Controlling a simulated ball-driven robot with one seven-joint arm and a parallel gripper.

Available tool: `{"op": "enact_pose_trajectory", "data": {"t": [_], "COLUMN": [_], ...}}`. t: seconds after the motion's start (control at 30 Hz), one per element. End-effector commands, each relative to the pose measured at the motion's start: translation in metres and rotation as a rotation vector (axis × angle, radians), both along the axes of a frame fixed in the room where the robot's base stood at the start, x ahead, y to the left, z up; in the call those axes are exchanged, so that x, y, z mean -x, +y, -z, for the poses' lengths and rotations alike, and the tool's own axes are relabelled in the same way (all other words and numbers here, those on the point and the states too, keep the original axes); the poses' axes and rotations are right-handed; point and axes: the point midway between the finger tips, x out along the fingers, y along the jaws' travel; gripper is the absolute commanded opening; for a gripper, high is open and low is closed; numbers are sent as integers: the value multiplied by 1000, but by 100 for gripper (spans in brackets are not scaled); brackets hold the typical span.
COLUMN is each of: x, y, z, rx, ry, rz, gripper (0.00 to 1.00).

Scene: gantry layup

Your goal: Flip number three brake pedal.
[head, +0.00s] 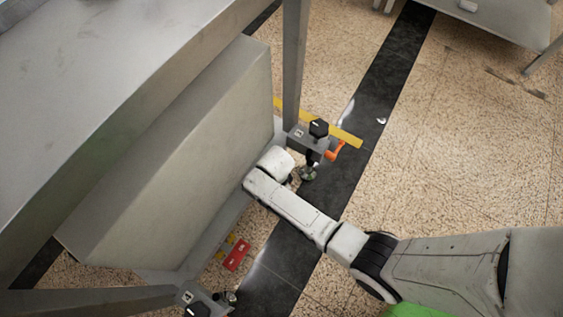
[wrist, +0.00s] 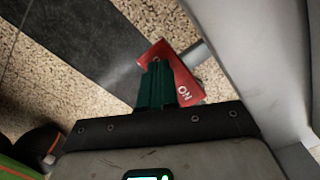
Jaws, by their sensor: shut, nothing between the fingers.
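In the wrist view, a red pedal (wrist: 188,90) with the white word ON lies just past my fingertips. My gripper (wrist: 157,72) has its dark green fingers together, overlapping the pedal's left part. Contact cannot be told. In the head view, a red pedal (head: 237,254) with white lettering is low beside the cart's lower edge, and an orange pedal (head: 335,150) is by the farther caster. My fingers are hidden there behind my arm's end, close to that farther caster. I cannot tell which pedal the wrist view shows, and no number three is readable.
A grey cart (head: 190,150) with a large box-like body fills the left. Its leg (head: 294,65) stands above the farther caster; a nearer caster (head: 230,298) is at the bottom. A yellow strip (head: 345,135) lies near the leg. Open speckled floor (head: 450,150) extends right.

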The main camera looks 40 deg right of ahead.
Motion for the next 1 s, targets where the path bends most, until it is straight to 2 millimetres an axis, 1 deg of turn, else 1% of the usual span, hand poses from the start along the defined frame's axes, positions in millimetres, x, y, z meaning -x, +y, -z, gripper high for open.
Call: {"op": "enact_pose_trajectory", "data": {"t": [0.2, 1.0], "x": [-1, -1], "y": [0, 1], "z": [-17, -69], "rx": [-1, -2], "ry": [-1, -1], "rz": [0, -1], "gripper": [0, 0]}}
